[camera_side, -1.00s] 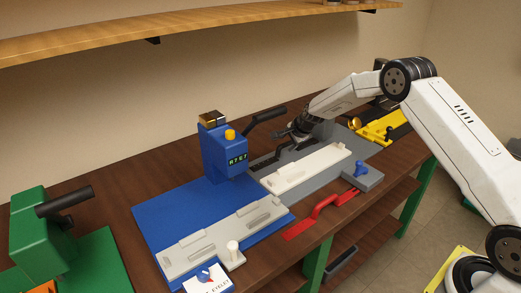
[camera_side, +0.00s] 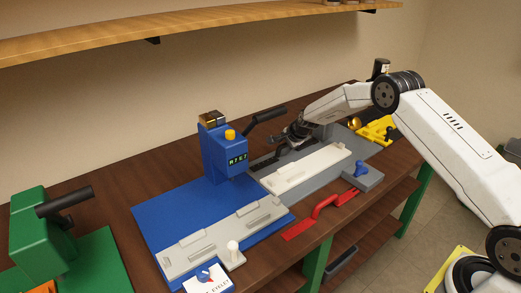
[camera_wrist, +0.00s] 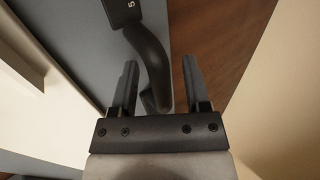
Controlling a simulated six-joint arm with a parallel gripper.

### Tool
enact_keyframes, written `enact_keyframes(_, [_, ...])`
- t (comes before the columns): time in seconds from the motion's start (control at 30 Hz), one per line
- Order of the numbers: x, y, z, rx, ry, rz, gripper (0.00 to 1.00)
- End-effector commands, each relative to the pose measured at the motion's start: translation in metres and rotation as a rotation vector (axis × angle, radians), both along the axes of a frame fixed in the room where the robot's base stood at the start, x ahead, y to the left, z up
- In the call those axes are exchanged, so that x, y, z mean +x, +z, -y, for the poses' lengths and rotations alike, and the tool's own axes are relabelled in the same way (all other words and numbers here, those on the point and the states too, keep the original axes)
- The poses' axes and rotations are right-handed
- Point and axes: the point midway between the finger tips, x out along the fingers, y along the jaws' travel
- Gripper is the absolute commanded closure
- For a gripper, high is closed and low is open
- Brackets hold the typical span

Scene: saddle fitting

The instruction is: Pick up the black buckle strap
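The black buckle strap (camera_side: 266,161) lies on the grey fixture behind the cream bar in the side view, partly hidden by my gripper (camera_side: 296,138). In the wrist view the strap (camera_wrist: 149,50) shows as a dark curved piece with a wider end marked "5" at the top edge. My gripper (camera_wrist: 159,62) has its two fingers apart, with the strap's curved part between them, nearer the left finger. I see no clear contact. The fingertips are hard to make out in the side view.
The cream bar (camera_side: 306,168) lies on the grey fixture (camera_side: 368,178) close in front. A blue press (camera_side: 222,155) with a black lever stands to the left. A red handle strap (camera_side: 322,207) lies at the front, and a yellow tool (camera_side: 375,133) sits at right.

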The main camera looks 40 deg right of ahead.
Motion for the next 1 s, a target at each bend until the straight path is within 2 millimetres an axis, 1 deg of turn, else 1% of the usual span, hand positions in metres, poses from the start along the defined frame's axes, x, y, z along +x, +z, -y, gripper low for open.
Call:
enact_keyframes(0.03, [0.0,0.0,0.0,0.0,0.0,0.0,0.59])
enact_keyframes(0.07, [0.0,0.0,0.0,0.0,0.0,0.0,0.69])
enact_keyframes(0.1, [0.0,0.0,0.0,0.0,0.0,0.0,0.81])
enact_keyframes(0.17, [0.0,0.0,0.0,0.0,0.0,0.0,1.0])
enact_keyframes(0.67, [0.0,0.004,0.0,0.0,0.0,0.001,1.0])
enact_keyframes(0.83, [0.001,0.015,0.0,-0.001,0.001,0.002,1.0])
enact_keyframes(1.0, [-0.001,0.034,0.0,0.0,0.001,0.0,1.0])
